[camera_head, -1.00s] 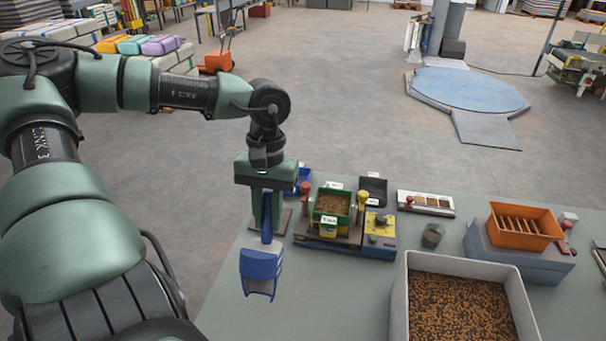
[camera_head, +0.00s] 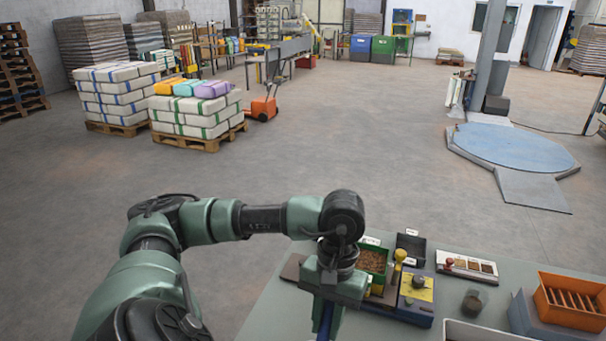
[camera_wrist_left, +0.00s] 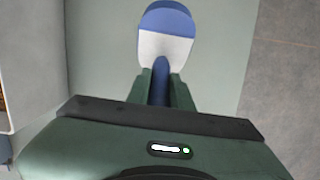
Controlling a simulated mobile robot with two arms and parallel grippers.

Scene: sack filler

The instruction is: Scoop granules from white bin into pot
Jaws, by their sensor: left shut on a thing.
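My left gripper (camera_head: 327,312) is shut on the handle of a blue scoop (camera_head: 323,327), whose head is below the head view's edge. In the left wrist view the scoop (camera_wrist_left: 166,20) extends ahead of the gripper's fingers (camera_wrist_left: 160,88), over the grey-green table; no granules show on its pale part. The white bin (camera_head: 480,333) shows only its rim at the bottom of the head view. Its wall (camera_wrist_left: 28,60) is at the left of the wrist view, apart from the scoop. A small dark cup (camera_head: 473,302) stands on the table; I cannot tell if it is the pot.
A green container of brown granules (camera_head: 373,260) stands behind my gripper, beside a yellow-topped unit (camera_head: 417,287). A black tray (camera_head: 411,247), a sample strip (camera_head: 467,266) and an orange crate (camera_head: 570,300) stand to the right. The floor beyond the table is open.

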